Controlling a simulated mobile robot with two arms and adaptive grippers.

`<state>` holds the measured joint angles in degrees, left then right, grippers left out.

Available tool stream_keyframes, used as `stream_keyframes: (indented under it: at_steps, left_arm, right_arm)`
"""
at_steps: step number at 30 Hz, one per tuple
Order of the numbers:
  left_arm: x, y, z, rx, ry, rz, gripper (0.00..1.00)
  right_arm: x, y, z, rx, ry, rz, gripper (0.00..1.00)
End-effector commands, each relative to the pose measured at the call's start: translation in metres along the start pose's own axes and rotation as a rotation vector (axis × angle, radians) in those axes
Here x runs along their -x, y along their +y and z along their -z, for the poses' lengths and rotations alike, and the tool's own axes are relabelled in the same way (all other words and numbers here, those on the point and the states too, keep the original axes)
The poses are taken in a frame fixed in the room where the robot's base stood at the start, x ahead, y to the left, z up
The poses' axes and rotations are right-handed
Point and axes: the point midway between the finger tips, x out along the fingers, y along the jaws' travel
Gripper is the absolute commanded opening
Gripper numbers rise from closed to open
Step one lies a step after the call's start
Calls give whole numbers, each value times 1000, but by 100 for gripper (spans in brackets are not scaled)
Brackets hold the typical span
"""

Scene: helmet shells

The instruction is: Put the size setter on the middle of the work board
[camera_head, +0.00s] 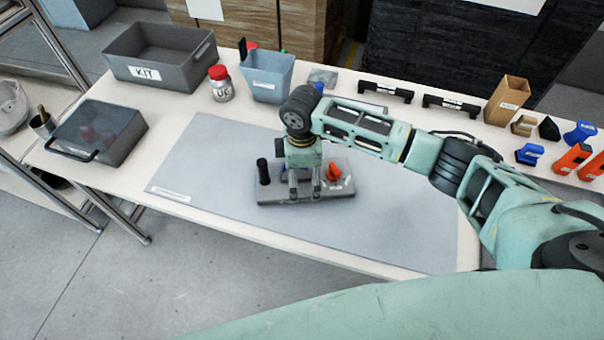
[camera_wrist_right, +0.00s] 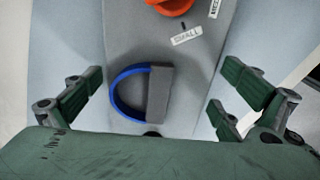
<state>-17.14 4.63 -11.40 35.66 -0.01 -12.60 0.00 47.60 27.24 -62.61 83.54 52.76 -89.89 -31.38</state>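I take the size setter (camera_head: 275,192) to be the grey plate lying on the large grey-blue work board (camera_head: 210,165), near its middle. It carries a black post (camera_head: 263,171), an orange pointed piece (camera_head: 335,174) and a blue loop with a grey block. In the right wrist view, the plate (camera_wrist_right: 125,45) shows the orange piece (camera_wrist_right: 172,5), a label reading SMALL, and the blue loop (camera_wrist_right: 118,98). My right gripper (camera_head: 305,192) is above the plate. Its fingers (camera_wrist_right: 163,85) are spread on both sides of the loop and block, open and empty. My left gripper is out of view.
Behind the board stand a KIT bin (camera_head: 160,58), a red-capped jar (camera_head: 221,84) and a blue-grey bin (camera_head: 268,76). A lidded grey box (camera_head: 98,133) is at left. Black handles (camera_head: 386,92) and several small blocks line the right. The board's front is clear.

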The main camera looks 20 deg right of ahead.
Motion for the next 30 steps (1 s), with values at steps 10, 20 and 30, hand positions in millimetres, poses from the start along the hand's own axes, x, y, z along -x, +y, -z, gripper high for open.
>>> stream_keyframes:
  at_steps: [10, 20, 30]
  left_arm:
    - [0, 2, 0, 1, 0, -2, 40]
    - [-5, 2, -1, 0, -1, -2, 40]
    - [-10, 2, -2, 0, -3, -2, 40]
  right_arm:
    - [2, 0, 0, 0, 0, 0, 100]
    - [54, 2, 1, 1, 3, -5, 100]
    - [113, 1, 0, -1, 2, -1, 100]
